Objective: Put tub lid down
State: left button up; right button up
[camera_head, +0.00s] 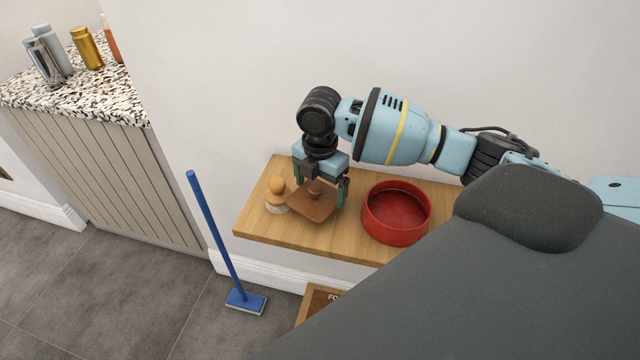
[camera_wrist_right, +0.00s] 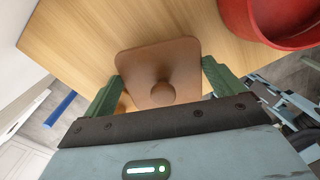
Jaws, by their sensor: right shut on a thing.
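The tub lid (camera_head: 308,207) is a flat brown square with rounded corners and a round knob on top. My right gripper (camera_head: 319,189) is shut on it from above, with a green finger at either side. In the right wrist view the lid (camera_wrist_right: 137,62) lies level between the fingers (camera_wrist_right: 160,75), knob towards the camera. The lid is over the wooden shelf (camera_head: 254,228); I cannot tell whether it touches the wood. No square tub shows. My left gripper is not in view.
A red round bowl (camera_head: 396,238) stands on the shelf right of the lid. A small wooden brush (camera_head: 277,194) stands close on its left. A blue-handled floor brush (camera_head: 215,235) leans below the shelf's left end. Bare shelf shows at the front left.

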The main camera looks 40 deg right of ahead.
jog(key=shift+f, duration=0.45)
jog(key=o, duration=0.6)
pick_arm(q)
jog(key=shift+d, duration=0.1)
pick_arm(e)
jog(key=shift+r, duration=0.1)
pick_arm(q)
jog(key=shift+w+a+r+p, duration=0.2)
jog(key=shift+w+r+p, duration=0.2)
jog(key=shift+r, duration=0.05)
pick_arm(e)
notch_tip(320, 180, up, 13)
